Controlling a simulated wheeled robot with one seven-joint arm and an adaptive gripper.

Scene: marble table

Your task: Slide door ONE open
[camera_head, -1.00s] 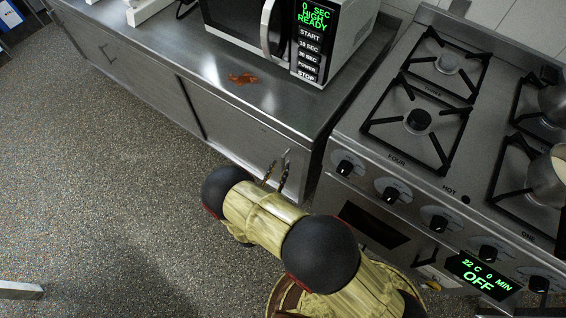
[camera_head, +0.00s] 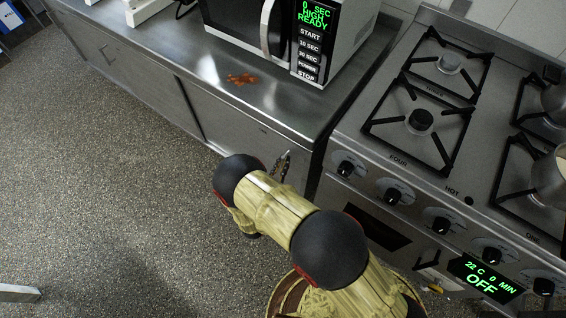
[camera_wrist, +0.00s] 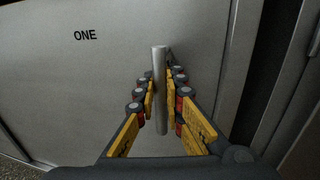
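Door ONE (camera_wrist: 85,75) is a grey metal sliding door, labelled "ONE" in the wrist view. It is the right cabinet door (camera_head: 232,122) under the counter in the head view. Its upright round bar handle (camera_wrist: 160,75) stands near the door's right edge. My gripper (camera_wrist: 161,92) has a finger on each side of the handle, with the pads close against the bar, and looks shut on it. In the head view my gripper (camera_head: 281,167) is at the door's right end, partly hidden by my arm.
A steel counter (camera_head: 180,60) runs above the door, with a microwave (camera_head: 290,35) and a brown spill (camera_head: 242,79) on it. A stove (camera_head: 400,150) stands close on the right. Another cabinet door (camera_head: 140,80) is on the left. The floor (camera_head: 100,200) in front is clear.

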